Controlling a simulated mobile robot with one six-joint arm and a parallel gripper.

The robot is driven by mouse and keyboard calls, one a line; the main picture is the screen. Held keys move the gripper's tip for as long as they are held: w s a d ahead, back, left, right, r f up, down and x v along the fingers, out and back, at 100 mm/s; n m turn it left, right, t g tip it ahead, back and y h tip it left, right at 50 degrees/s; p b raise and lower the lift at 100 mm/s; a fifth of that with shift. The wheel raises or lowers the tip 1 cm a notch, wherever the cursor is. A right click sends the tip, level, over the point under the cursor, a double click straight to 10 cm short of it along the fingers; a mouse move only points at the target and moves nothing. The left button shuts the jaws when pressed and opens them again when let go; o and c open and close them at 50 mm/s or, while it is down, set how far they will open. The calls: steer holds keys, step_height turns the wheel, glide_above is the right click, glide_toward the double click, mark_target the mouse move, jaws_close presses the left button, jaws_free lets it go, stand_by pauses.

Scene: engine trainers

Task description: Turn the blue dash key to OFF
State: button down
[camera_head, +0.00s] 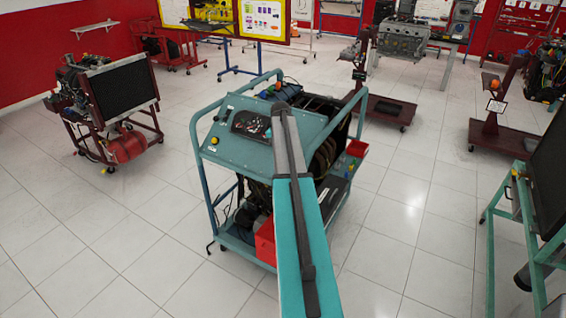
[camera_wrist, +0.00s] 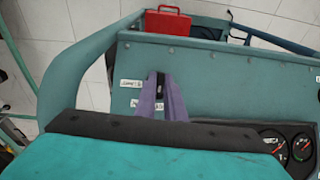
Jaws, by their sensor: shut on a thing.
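The teal dash panel (camera_wrist: 225,75) fills the middle of the wrist view; it also shows on the wheeled engine trainer in the head view (camera_head: 222,131). My gripper (camera_wrist: 161,78) reaches the panel, its two purple-grey fingers close together and shut on a small dark piece (camera_wrist: 160,88), which I take for the dash key. The fingers hide most of it, so I see no blue and cannot read its position. Two small white labels (camera_wrist: 130,83) sit left of the fingers. In the head view my arm covers the fingertips and the key.
Round gauges (camera_wrist: 290,147) sit at the lower right of the wrist view. The trainer's teal tubular frame (camera_head: 196,165) rises around the panel. A red box (camera_wrist: 168,20) lies beyond the panel's edge. A radiator stand (camera_head: 120,90) is at left; tiled floor around the trainer is clear.

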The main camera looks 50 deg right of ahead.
steer(key=shift+s+d, duration=0.2)
steer(key=shift+d, duration=0.1)
steer(key=c, duration=1.8)
jaws_free()
steer(key=shift+f, duration=0.1)
steer(key=shift+c, duration=0.2)
steer(key=shift+w+a, duration=0.1)
steer(key=shift+r, duration=0.2)
steer(key=shift+w+a+r+b, duration=0.15)
steer(key=shift+r+b, duration=0.25)
steer(key=shift+r, duration=0.45)
step_height(320, 180, up, 12)
steer(key=a+b, duration=0.2)
steer(key=b, duration=0.1)
steer(key=shift+s+f, duration=0.15)
steer(key=shift+s, duration=0.2)
